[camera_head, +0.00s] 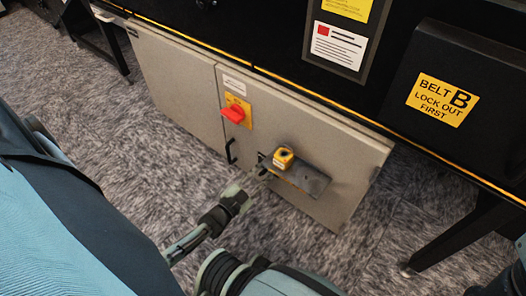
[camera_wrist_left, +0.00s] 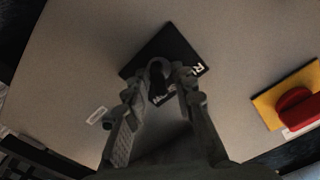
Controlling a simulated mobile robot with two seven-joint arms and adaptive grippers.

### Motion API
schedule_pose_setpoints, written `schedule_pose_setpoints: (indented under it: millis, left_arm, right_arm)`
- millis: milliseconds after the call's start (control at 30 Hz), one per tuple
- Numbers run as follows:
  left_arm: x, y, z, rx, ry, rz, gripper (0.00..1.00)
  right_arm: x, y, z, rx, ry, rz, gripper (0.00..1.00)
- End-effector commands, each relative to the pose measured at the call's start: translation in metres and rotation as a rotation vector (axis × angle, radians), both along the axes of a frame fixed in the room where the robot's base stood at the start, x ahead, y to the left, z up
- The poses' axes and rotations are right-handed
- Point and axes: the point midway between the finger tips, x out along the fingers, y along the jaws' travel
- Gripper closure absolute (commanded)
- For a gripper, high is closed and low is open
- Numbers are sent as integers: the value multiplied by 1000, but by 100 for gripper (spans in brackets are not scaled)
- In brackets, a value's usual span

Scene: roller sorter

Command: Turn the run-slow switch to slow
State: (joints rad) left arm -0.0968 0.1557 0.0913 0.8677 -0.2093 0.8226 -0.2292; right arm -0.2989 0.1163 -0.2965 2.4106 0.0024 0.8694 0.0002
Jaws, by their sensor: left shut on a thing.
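The run-slow switch has a dark round-ended knob (camera_wrist_left: 157,72) on a black square plate (camera_wrist_left: 168,42) on the cabinet front. White lettering beginning with R shows at the plate's right corner; more lettering below the knob is partly covered by the fingers. My left gripper (camera_wrist_left: 160,80) is shut on the knob, a finger on each side. In the head view my left gripper (camera_head: 261,171) reaches the cabinet beside a small shelf, and the switch is mostly hidden there. I cannot tell which marking the knob points to. My right gripper is not in view.
A red rotary switch (camera_head: 233,114) on a yellow plate is above and left of the gripper. A yellow padlock-like block (camera_head: 284,158) sits on the dark shelf (camera_head: 309,180). A black handle (camera_head: 231,151) is close by. A black Belt B cover (camera_head: 440,90) is at right.

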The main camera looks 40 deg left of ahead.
Motion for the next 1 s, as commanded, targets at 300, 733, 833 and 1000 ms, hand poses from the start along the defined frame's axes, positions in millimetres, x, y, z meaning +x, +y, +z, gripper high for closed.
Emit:
schedule_pose_setpoints:
  millis: [300, 733, 833, 1000]
  left_arm:
    - [1, 0, 1, 3, -2, -1, 100]
    - [-4, 0, 0, 1, 0, -1, 68]
    - [-16, 1, -1, 1, 1, 0, 68]
    - [-50, 4, -1, 1, 4, 0, 68]
  right_arm:
    - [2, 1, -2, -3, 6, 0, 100]
    - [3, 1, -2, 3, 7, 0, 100]
    - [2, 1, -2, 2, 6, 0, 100]
    - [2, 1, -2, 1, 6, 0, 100]
